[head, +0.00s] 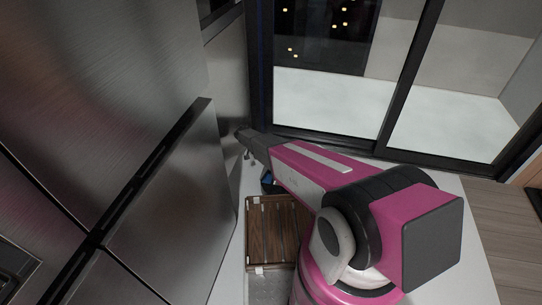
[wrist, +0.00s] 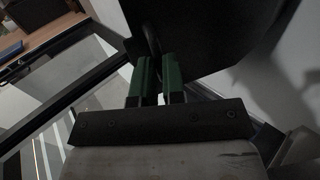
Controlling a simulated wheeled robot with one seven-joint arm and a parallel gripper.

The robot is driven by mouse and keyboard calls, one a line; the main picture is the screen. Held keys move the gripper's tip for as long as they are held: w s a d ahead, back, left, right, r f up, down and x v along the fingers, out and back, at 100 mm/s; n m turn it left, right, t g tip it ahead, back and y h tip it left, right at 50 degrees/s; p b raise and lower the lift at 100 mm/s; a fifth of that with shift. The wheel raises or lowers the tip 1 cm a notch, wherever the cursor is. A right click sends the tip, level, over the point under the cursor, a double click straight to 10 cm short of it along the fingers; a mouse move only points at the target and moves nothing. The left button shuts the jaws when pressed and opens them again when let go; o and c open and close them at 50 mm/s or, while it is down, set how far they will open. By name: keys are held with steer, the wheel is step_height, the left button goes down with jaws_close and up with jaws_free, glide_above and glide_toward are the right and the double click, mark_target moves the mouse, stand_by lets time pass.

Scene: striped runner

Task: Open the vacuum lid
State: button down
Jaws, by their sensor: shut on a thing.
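My gripper (wrist: 160,68) shows two green-sided fingers in the wrist view. They are close together around a thin dark part (wrist: 152,34) that rises between them, and I am shut on it. A large black body (wrist: 205,32) fills the top of the wrist view just beyond the fingers. I cannot tell for sure whether it is the vacuum or its lid. In the head view my pink arm reaches away to the far left, and its end is small and dark beside the steel cabinet. No vacuum lid can be made out clearly there.
A tall steel fridge or cabinet (head: 178,205) stands close on the left of my arm. A brown slatted wooden tray (head: 272,232) lies below the arm on a white surface (head: 455,283). Glass sliding doors with black frames (head: 398,72) stand behind. Wooden floor (head: 506,215) shows at right.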

steer(key=shift+w+a, duration=0.15)
steer(key=shift+a, duration=0.5)
steer(key=shift+f, duration=0.1)
stand_by(0.8)
steer(key=c, duration=1.2)
jaws_free()
steer(key=shift+d, duration=0.15)
